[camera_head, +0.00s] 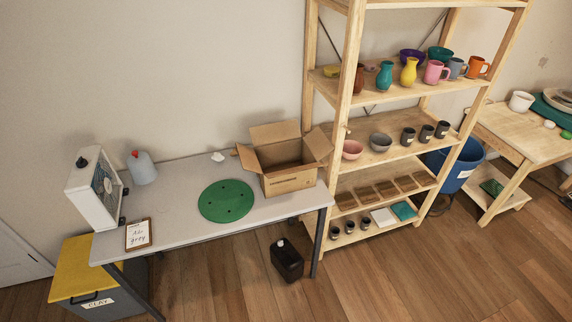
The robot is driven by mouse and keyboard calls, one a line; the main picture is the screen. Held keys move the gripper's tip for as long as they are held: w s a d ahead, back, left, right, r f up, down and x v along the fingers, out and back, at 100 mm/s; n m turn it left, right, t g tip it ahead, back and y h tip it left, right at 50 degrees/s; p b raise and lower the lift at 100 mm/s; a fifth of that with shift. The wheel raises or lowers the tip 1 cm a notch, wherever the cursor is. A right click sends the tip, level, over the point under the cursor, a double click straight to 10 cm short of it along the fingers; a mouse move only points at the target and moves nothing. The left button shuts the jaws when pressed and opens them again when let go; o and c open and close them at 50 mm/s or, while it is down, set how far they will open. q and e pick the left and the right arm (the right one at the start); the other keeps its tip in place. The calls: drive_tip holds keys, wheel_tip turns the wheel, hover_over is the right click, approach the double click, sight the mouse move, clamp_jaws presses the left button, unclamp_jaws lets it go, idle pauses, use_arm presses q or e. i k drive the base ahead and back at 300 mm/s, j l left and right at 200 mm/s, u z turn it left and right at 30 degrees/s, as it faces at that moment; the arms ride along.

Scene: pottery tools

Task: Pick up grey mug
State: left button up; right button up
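A grey-blue mug (456,68) stands on the upper shelf of the wooden rack. It is between the pink mug (433,72) on its left and the orange mug (477,67) on its right. The pink mug's handle is close to it and the shelf bears it upright. A teal bowl (439,53) stands behind it. Neither of my grippers shows in the head view.
The wooden rack (427,92) also holds vases, bowls and dark cups. A grey table (180,221) with an open cardboard box (289,181) is at left. A black jug (287,262) stands on the floor, which is clear in front of the rack.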

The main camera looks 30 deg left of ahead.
sight(455, 64)
drive_tip(key=i+l+z, duration=0.35)
drive_tip(key=i, duration=0.25)
drive_tip(key=i+l+z, duration=0.3)
drive_tip(key=i, duration=0.3)
drive_tip(key=i+z, duration=0.35)
drive_tip(key=i, duration=0.25)
drive_tip(key=i+l+u, duration=0.1)
drive_tip(key=i+u, duration=0.3)
drive_tip(key=i, duration=0.15)
drive_tip(key=i+l+u, duration=0.25)
drive_tip(key=i+u, duration=0.15)
drive_tip(key=i, duration=0.15)
